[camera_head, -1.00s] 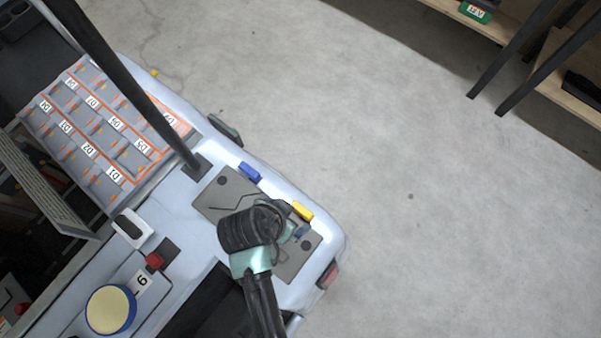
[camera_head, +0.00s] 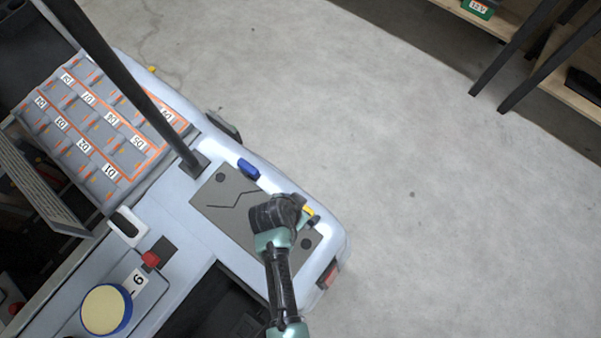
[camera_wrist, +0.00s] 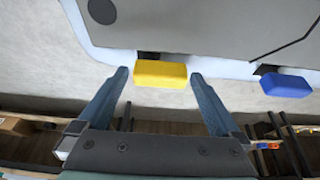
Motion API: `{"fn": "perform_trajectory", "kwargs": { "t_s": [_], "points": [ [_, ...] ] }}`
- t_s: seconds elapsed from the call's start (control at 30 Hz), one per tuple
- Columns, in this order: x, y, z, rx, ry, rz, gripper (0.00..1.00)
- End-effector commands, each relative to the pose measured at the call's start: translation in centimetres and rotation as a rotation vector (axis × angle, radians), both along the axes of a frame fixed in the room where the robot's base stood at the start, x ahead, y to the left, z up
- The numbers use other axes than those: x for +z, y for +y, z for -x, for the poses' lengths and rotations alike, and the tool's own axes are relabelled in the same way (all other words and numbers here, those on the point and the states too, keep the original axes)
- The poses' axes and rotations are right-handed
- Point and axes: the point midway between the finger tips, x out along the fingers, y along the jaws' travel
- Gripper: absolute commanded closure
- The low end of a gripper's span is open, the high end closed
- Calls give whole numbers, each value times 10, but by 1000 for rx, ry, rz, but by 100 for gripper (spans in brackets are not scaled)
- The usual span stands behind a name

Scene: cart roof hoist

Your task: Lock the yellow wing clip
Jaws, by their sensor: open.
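The yellow wing clip (camera_wrist: 160,74) is a small block at the cart's edge, in the middle of the wrist view. In the head view only a bit of the yellow clip (camera_head: 308,211) shows beside my arm's end. My gripper (camera_wrist: 160,84) is open, with one finger on each side of the yellow clip and gaps visible between fingers and clip. In the head view my gripper (camera_head: 311,218) is mostly hidden by my wrist. A blue clip (camera_head: 248,169) sits farther along the same edge and also shows in the wrist view (camera_wrist: 286,84).
A grey panel (camera_head: 222,196) lies on the cart top beside the clips. A dark post (camera_head: 150,105) rises near the orange-lined battery tray (camera_head: 72,150). A red knob (camera_head: 151,259) and a yellow-and-blue round button (camera_head: 106,309) stand at lower left.

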Motion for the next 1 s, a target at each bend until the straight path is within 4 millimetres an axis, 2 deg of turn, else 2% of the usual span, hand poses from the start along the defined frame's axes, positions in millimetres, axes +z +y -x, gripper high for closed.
{"fn": "perform_trajectory", "kwargs": {
  "t_s": [0.03,0.07,0.43,0.77,1.0],
  "points": [
    [0,0,0,0,0,0,0],
    [0,0,0,0,0,0,5],
    [0,0,0,0,0,0,72],
    [2,0,1,46,0,-1,73],
    [3,0,4,190,1,0,73]
  ]
}}
